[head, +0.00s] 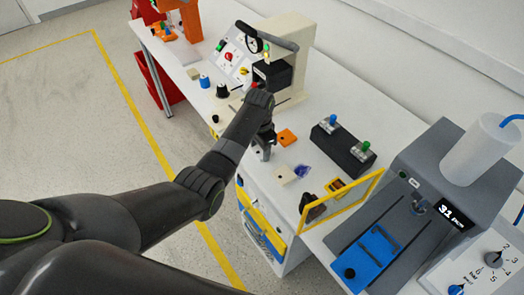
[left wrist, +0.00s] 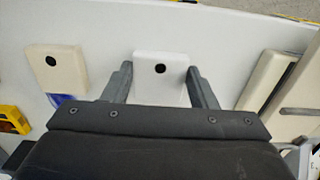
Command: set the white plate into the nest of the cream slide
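The white plate (left wrist: 174,66), a flat block with a dark round hole, shows in the left wrist view between the two fingers of my left gripper (left wrist: 160,80). The fingers stand apart, one at each side of it. The right finger looks very close to its edge; contact is unclear. In the head view my left gripper (head: 265,147) points down low over the table's near edge and largely hides the plate. A cream part (left wrist: 264,78) at the right of the left wrist view may be the slide; its nest is not clearly seen. My right gripper is not in view.
A cream plate (head: 285,175) and a clear blue piece (head: 303,171) lie right of my left gripper. An orange plate (head: 287,137) lies beyond it. A cream machine (head: 287,37) stands behind, and a black switch box (head: 343,149) and yellow frame (head: 345,200) stand to the right.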

